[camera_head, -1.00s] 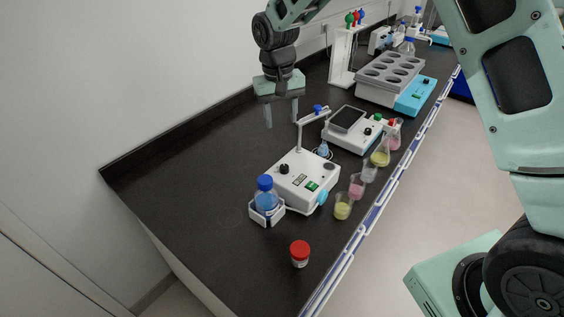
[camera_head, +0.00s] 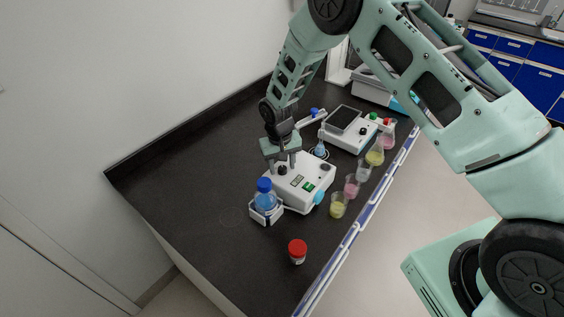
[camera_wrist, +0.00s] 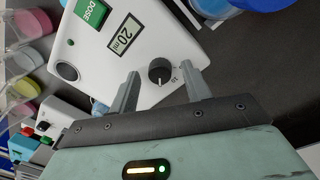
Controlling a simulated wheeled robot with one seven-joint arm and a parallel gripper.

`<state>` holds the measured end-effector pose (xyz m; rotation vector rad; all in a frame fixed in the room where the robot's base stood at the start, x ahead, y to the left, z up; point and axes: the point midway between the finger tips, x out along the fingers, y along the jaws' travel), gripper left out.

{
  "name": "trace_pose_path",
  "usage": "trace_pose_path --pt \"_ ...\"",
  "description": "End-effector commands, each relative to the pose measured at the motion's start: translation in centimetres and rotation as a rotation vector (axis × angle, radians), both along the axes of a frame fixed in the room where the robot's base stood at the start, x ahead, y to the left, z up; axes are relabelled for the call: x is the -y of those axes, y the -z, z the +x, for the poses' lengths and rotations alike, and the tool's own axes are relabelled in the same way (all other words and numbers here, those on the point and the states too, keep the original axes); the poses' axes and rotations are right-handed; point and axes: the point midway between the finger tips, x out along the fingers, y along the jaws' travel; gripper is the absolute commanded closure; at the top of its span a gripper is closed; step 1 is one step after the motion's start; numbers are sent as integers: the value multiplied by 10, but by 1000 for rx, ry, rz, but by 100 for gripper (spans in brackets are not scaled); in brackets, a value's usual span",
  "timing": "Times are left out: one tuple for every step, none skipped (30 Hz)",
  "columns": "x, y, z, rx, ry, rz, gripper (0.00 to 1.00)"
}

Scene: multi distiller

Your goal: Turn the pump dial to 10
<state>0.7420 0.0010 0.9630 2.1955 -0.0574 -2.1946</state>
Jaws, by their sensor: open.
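The white pump (camera_head: 303,181) stands on the dark bench with a blue-capped bottle (camera_head: 265,196) in a white holder at its front left. Its black dial (camera_wrist: 161,71) shows in the wrist view, and its display (camera_wrist: 124,36) reads 20 ml beside a green DOSE button (camera_wrist: 91,13). My gripper (camera_head: 282,165) is over the pump's dial side, fingers pointing down. In the wrist view my gripper (camera_wrist: 160,88) is open, with one finger on each side of the dial. I cannot tell whether either finger touches it.
Small beakers (camera_head: 338,207) and flasks (camera_head: 375,153) of coloured liquid line the bench's right edge. A red-capped jar (camera_head: 297,252) stands in front. A white device with a dark top (camera_head: 343,121) is behind the pump. The left bench is clear.

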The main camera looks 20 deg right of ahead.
Motion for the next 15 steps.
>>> trace_pose_path --pt "0 2 0 -1 0 0 52" --pt "0 2 0 -1 0 0 52" --pt "0 3 0 -1 0 0 52" --pt "0 3 0 0 0 0 52" --pt "0 3 0 0 0 0 52" --pt "0 3 0 0 0 0 52" --pt "0 3 0 0 0 0 52" --pt "0 3 0 0 0 0 52" --pt "0 3 0 0 0 0 52" --pt "0 3 0 0 0 0 55" --pt "0 3 0 0 0 0 63" --pt "0 3 0 0 0 0 74" --pt "0 3 0 0 0 0 82" --pt "0 3 0 0 0 0 91" --pt "0 3 0 0 0 0 97"
